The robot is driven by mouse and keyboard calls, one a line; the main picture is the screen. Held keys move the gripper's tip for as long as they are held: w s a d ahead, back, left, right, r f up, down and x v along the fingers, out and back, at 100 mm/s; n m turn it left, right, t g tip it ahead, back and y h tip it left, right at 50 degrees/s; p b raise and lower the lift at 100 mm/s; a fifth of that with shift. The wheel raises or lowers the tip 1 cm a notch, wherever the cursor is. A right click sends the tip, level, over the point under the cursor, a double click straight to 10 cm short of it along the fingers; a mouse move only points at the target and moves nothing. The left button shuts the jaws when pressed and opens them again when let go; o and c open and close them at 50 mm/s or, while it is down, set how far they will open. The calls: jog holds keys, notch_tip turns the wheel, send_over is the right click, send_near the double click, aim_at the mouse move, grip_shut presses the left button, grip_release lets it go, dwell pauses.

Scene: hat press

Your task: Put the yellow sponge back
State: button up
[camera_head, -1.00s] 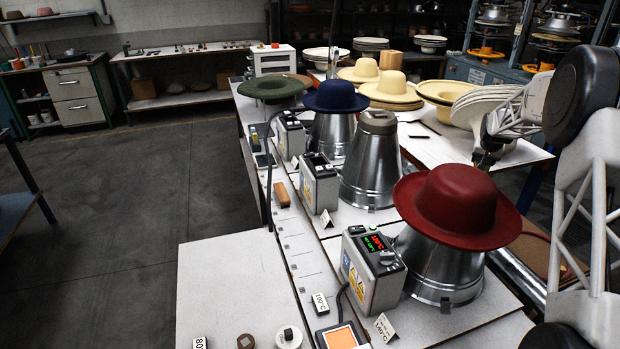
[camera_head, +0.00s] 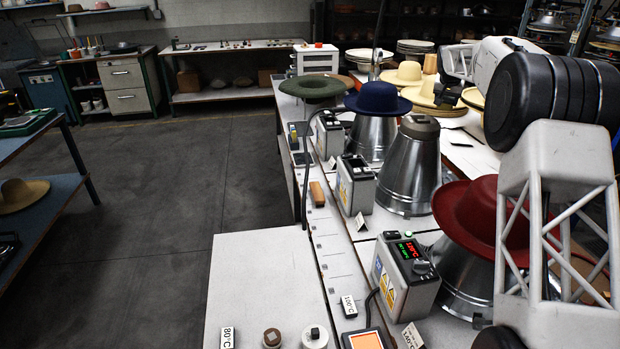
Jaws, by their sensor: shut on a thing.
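My gripper (camera_head: 449,97) shows small and dark at the upper right, in front of the cream hats and above the white table. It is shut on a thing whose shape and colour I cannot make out. I cannot pick out the yellow sponge with certainty. A small yellow item (camera_head: 293,130) stands at the table's left edge, near the green hat; it is too small to identify. A brown block (camera_head: 317,194) lies on the narrow strip along the left edge.
Green (camera_head: 317,87), blue (camera_head: 377,98) and red (camera_head: 474,212) hats sit in a row; a bare metal cone (camera_head: 409,170) stands between the blue and red ones. Control boxes (camera_head: 405,268) stand beside them. The front white tabletop (camera_head: 265,275) is mostly clear. Cream hats (camera_head: 408,74) are behind.

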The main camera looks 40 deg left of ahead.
jog(key=s+a+n, duration=0.1)
jog(key=s+a, duration=0.2)
jog(key=a, duration=0.7)
jog(key=n+g+y, duration=0.2)
jog(key=n+y, duration=0.1)
jog(key=n, duration=0.4)
send_over(309, 174)
jog(key=s+d, duration=0.1)
notch_tip(309, 174, down, 23)
jog(key=shift+s+d+f, duration=0.15)
jog(key=shift+s+d, duration=0.05)
jog(key=shift+f, duration=3.1)
jog(key=shift+f, duration=0.1)
jog(key=shift+f, duration=1.75)
jog(key=shift+f, duration=0.15)
